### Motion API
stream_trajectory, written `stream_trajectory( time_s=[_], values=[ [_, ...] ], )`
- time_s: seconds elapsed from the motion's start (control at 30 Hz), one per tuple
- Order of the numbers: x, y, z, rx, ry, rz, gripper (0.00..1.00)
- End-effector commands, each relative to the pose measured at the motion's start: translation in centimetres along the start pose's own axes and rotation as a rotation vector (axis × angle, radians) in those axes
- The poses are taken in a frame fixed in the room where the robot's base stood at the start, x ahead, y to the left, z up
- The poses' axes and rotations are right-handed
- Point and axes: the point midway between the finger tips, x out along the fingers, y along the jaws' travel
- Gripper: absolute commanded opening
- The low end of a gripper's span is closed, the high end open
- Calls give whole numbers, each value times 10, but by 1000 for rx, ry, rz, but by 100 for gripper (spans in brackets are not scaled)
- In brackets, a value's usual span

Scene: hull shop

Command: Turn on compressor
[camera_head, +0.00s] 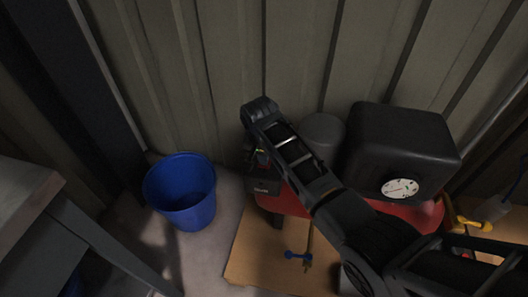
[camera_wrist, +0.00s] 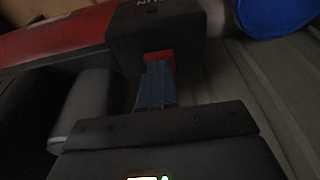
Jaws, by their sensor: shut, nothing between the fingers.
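The compressor has a red tank (camera_head: 420,213) and a black housing (camera_head: 400,135) with a round white gauge (camera_head: 399,188). A black box with pale lettering (camera_head: 262,186) is at the tank's left end. In the wrist view this box (camera_wrist: 150,32) is at the top, beside the red tank (camera_wrist: 50,45). A small red part (camera_wrist: 158,58), possibly the switch, shows at the box's near edge. My gripper (camera_wrist: 155,82) is shut and empty, its fingertips at or very near this red part. I cannot tell whether they touch. In the head view my arm mostly hides the gripper.
A blue bucket (camera_head: 182,193) stands on the floor left of the compressor. A bench (camera_head: 28,195) is at the far left. A corrugated wall (camera_head: 215,70) rises close behind. A blue-handled valve (camera_head: 298,256) lies in front, above a tan board (camera_head: 255,262).

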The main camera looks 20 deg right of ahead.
Motion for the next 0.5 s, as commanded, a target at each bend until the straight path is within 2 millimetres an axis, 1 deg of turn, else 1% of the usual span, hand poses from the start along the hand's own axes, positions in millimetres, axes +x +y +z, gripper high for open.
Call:
stream_trajectory(
  time_s=[0.33,0.5],
  values=[
    [1,0,1,0,3,1,0],
    [10,1,10,-3,91,3,0]
  ],
)
